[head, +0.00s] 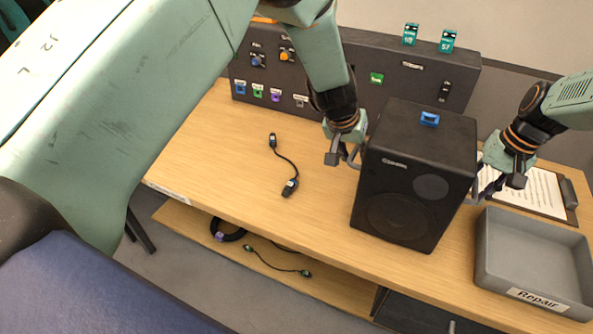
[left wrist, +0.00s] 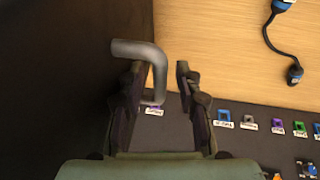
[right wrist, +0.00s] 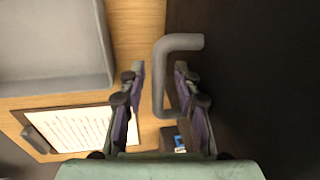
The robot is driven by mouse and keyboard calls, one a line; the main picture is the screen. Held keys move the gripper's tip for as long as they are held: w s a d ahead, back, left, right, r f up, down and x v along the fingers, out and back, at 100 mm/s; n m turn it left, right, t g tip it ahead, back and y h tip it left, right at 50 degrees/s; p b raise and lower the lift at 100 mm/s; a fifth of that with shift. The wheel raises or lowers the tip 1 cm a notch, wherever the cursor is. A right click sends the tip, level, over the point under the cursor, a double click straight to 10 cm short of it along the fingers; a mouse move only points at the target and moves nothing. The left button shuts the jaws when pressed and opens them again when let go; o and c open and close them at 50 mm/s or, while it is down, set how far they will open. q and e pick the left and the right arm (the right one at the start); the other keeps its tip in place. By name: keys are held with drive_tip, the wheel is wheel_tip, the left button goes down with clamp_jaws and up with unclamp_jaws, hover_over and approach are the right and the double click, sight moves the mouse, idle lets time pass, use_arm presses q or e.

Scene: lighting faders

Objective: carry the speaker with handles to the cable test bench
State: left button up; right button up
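The black speaker (head: 417,170) stands upright on the wooden table, with a grey handle on each side. My left gripper (head: 344,150) is at its left handle. In the left wrist view that handle (left wrist: 155,58) passes between the open fingers (left wrist: 163,80), apparently not clamped. In the right wrist view the right handle (right wrist: 160,72) lies between the open fingers (right wrist: 158,80). A dark panel (head: 345,70) with coloured, labelled ports stands at the table's back; I cannot tell whether this is the cable test bench.
A blue connector (head: 429,119) sits on the speaker's top. A grey tray labelled Repair (head: 538,260) and a clipboard (head: 535,192) are close on the right. A short black cable (head: 285,165) lies left of the speaker. The wooden table (head: 225,180) is otherwise clear there.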

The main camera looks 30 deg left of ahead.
drive_tip(key=shift+s+r, duration=0.15)
drive_tip(key=shift+s, duration=0.05)
drive_tip(key=shift+w, duration=0.1)
use_arm(q)
drive_tip(key=v, duration=0.8)
use_arm(e)
wheel_tip(320, 180, up, 12)
drive_tip(key=d, duration=0.2)
use_arm(q)
drive_tip(key=shift+s, duration=0.2)
use_arm(e)
drive_tip(key=shift+d+f, duration=0.1)
drive_tip(key=shift+f, duration=0.1)
